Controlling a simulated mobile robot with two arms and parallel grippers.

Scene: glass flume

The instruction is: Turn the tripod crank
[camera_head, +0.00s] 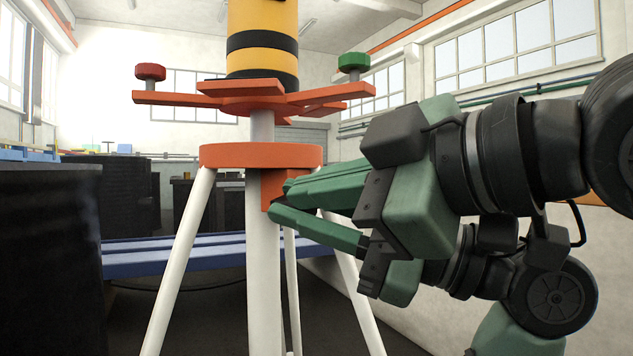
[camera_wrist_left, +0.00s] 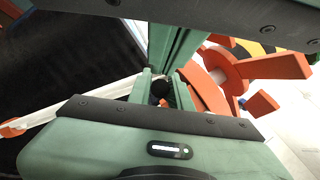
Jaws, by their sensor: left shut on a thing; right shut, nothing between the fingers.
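The tripod has an orange collar (camera_head: 262,156), white legs (camera_head: 180,260) and a central white post. A small orange bracket (camera_head: 272,193) sits under the collar.
Above the collar is an orange cross-arm rotor (camera_head: 262,101) with red (camera_head: 150,72) and green (camera_head: 354,62) knobs and a yellow-and-black cylinder (camera_head: 263,35). A blue bench (camera_head: 170,255) stands behind. A large dark block (camera_head: 50,250) fills the left.

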